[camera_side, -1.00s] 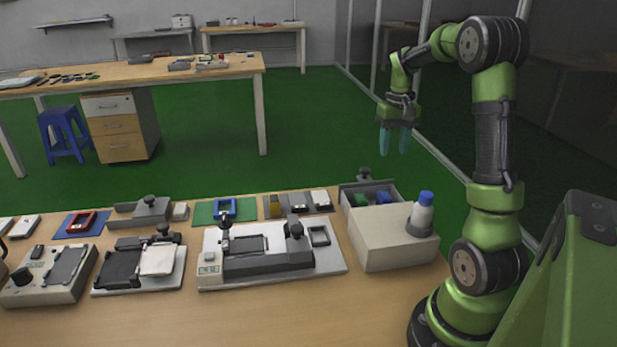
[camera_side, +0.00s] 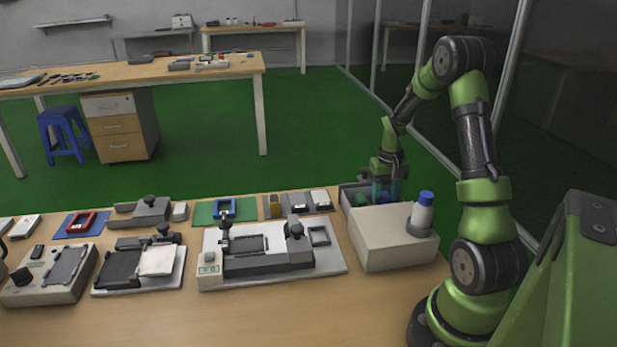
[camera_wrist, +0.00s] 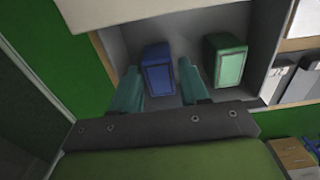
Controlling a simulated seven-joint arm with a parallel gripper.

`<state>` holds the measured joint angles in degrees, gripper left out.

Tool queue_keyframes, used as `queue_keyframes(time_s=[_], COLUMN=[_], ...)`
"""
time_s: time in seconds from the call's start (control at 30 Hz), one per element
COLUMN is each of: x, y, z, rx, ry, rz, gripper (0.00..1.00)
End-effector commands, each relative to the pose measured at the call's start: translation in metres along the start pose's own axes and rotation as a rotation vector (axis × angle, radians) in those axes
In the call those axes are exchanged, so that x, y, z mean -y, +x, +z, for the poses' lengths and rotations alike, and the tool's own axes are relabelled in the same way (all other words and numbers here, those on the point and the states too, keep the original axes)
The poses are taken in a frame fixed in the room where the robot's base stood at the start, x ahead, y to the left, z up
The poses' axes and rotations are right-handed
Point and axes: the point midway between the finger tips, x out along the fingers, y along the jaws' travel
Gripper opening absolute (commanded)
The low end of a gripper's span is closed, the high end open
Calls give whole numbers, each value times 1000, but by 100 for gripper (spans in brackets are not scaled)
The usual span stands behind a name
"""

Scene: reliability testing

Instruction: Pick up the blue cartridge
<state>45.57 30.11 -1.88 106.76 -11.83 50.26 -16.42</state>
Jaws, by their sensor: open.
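The blue cartridge (camera_wrist: 157,68) stands in a grey bin (camera_wrist: 190,30) in the wrist view. A green cartridge (camera_wrist: 226,62) stands to its right in the same bin. My gripper (camera_wrist: 158,78) is open, with one teal finger to the left of the blue cartridge and the other to its right, between the two cartridges. I cannot tell whether either finger touches it. In the side view my gripper (camera_side: 386,196) reaches down into the bin (camera_side: 348,196), and the blue cartridge is mostly hidden behind the fingers and the bin wall.
Left of the bin lie small blocks (camera_side: 297,202) and a grey fixture (camera_side: 268,254) on the wooden bench (camera_side: 200,318).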

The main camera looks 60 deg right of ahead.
Motion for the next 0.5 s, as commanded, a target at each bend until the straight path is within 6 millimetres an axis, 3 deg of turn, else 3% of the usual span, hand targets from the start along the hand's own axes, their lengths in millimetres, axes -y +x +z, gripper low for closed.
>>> queue_keyframes(time_s=[0.1,0.33,0.5], x=[0,0,0], y=[10,11,10], z=[0,0,0], rx=[0,-1,-1], ry=[1,0,0], rz=[0,0,1], gripper=[45,45,19])
